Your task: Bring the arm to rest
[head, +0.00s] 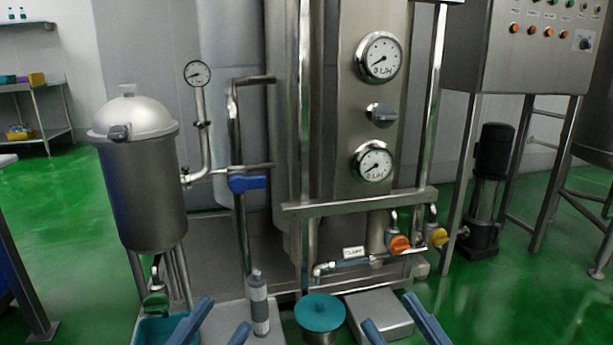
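My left gripper (226,313) is at the bottom edge, left of the middle. Its two blue fingers stand apart, with no object visible between their tips. My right gripper (389,310) is at the bottom edge, right of the middle. Its two blue fingers are also spread, with nothing seen held between them. The rest of both arms is out of view below. A teal round lid (320,312) shows between the two grippers. A grey bottle-like cylinder (259,303) stands just beyond the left gripper. I cannot tell whether either gripper touches anything.
A teal bin (150,329) sits under the steel tank (142,185) at left. A metal box (379,314) lies behind the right gripper. The steel machine with gauges (380,57), a blue valve handle (249,183), and orange (399,244) and yellow (438,237) knobs stands ahead.

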